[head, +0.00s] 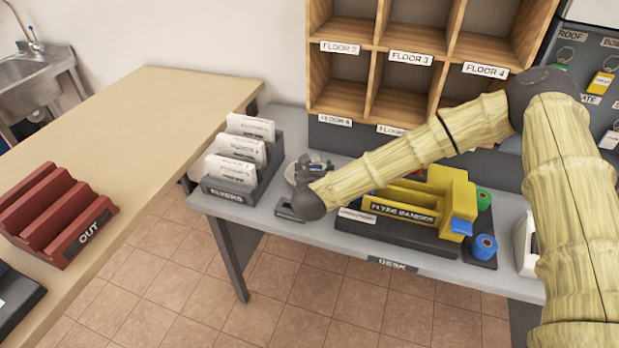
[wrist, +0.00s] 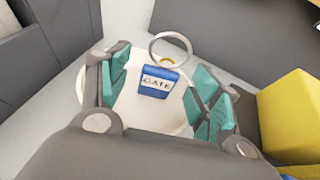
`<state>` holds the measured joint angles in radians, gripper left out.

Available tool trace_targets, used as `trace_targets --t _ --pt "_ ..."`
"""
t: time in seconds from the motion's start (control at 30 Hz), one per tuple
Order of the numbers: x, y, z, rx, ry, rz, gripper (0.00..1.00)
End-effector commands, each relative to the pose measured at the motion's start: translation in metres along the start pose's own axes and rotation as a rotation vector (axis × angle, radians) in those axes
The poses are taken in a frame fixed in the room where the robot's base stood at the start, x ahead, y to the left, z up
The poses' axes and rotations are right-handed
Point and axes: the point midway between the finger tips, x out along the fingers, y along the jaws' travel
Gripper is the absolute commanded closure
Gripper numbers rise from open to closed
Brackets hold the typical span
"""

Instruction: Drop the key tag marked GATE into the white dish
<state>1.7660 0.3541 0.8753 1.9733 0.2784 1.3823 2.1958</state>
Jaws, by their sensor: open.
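The blue key tag marked GATE (wrist: 157,82) is between the fingers of my gripper (wrist: 158,97) in the wrist view, over the inside of the white dish (wrist: 135,115). Its metal ring (wrist: 170,47) reaches up to the dish's far rim. I cannot tell whether the tag rests on the dish or is just above it. The teal finger pads stand apart on either side of the tag, not touching it. In the head view my gripper (head: 314,166) is over the desk and hides most of the dish (head: 291,173); the tag does not show there.
A letter rack (head: 240,185) stands left of the dish on the grey desk (head: 330,240). A yellow holder (head: 405,200) on a dark base stands to the right. Wooden pigeonholes (head: 400,95) rise behind. A key board (head: 600,110) with other tags is at the far right.

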Motion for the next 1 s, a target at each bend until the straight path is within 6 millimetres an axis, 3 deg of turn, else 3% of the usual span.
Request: trace_targets --t 0.6,1.0 --pt "-0.098 0.000 0.000 0.001 0.001 0.001 0.36" --pt "-0.113 0.000 0.001 0.000 0.000 0.000 0.36"
